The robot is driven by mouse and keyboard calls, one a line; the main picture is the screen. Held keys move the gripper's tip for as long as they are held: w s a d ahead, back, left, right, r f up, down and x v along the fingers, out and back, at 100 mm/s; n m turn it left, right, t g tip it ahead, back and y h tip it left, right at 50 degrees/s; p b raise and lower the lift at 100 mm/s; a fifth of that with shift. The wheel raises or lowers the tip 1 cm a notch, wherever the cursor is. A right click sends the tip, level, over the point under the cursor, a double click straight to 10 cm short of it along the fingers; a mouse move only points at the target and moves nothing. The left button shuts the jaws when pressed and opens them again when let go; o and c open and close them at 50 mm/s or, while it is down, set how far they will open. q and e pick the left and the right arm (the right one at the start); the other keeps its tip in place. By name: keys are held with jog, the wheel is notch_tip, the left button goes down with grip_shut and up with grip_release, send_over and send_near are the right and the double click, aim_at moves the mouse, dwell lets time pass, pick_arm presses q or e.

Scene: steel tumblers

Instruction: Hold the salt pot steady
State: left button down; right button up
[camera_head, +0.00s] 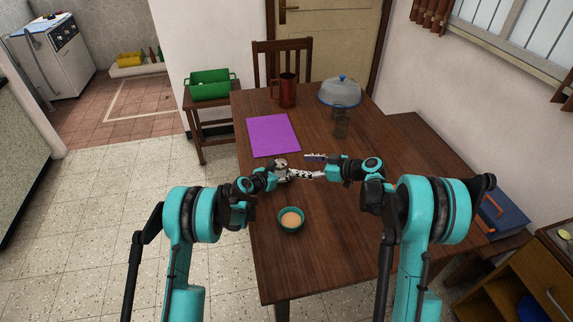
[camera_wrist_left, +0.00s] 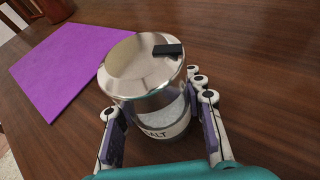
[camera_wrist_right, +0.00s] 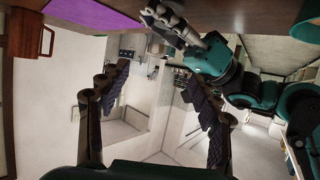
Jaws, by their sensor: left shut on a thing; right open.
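The salt pot (camera_wrist_left: 165,128) is a clear jar with a shiny steel lid, a black tab on the lid, and a label with "ALT" readable. It seems to stand upright on the table; its base is partly hidden. In the head view its lid (camera_head: 281,162) shows near the table's left side. My left gripper (camera_wrist_left: 157,112) is shut on the salt pot, one finger on each side. My right gripper (camera_head: 311,167) is open and empty, just right of the pot, with its fingers pointing toward it. Its spread fingers also show in the right wrist view (camera_wrist_right: 155,85).
A green bowl (camera_head: 291,226) with tan contents stands nearer me on the wooden table (camera_head: 340,235). A purple mat (camera_head: 273,135) lies beyond the pot. A red mug (camera_head: 287,91), a dark wire coil stand (camera_head: 341,122) and a domed dish (camera_head: 340,93) stand farther back.

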aim_at(285, 164)
jog(key=x, duration=0.8)
jog(key=shift+a+f, duration=0.1)
